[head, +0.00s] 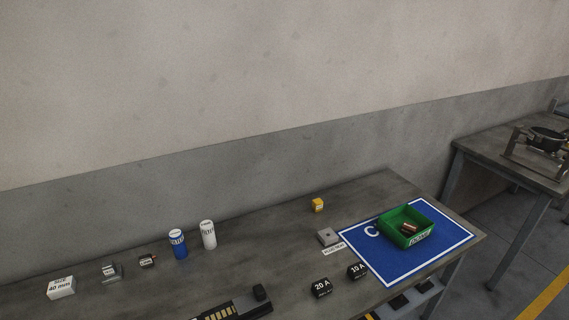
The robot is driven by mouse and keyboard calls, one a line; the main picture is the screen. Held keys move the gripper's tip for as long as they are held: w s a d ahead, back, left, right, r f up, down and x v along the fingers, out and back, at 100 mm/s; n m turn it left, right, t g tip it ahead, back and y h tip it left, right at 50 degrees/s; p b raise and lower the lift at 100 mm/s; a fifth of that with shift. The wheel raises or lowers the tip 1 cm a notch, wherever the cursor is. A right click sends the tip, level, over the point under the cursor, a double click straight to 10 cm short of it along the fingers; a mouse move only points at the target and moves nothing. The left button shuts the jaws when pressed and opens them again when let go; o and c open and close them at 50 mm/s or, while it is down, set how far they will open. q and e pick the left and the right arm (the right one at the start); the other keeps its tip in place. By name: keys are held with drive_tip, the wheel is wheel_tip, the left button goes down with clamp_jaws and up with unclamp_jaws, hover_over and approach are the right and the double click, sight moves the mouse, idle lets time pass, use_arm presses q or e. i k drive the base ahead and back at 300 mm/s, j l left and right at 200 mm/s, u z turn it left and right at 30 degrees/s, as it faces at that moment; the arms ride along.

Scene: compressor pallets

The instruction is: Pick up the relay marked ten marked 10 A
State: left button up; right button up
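The relay marked 10 A (357,271) is a small black block with white lettering. It sits on the grey table, close to the front left edge of the blue mat (400,269). A similar black block marked 20 A (321,288) stands just to its left, with a small gap between them. Neither of my grippers shows in the head view.
A green bin (388,231) with a copper-coloured part inside stands on the mat. A grey block (328,236), a yellow block (317,205), blue can (178,244) and white can (208,235) stand farther back. A black slotted holder (243,309) lies at the front.

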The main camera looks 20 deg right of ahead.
sight(356, 271)
drive_tip(key=z, duration=1.35)
drive_tip(key=u, duration=0.9)
drive_tip(key=l+u, duration=0.6)
drive_tip(key=u, duration=0.2)
drive_tip(key=l+u, duration=0.35)
drive_tip(key=k+l+u, duration=0.15)
drive_tip(key=l, duration=0.2)
drive_tip(key=k+l+u, duration=0.1)
drive_tip(key=l, duration=0.2)
drive_tip(key=k+l+u, duration=0.15)
drive_tip(key=l, duration=0.2)
drive_tip(key=k+l, duration=0.1)
drive_tip(key=l, duration=0.15)
drive_tip(key=k+l, duration=0.1)
drive_tip(key=l, duration=0.1)
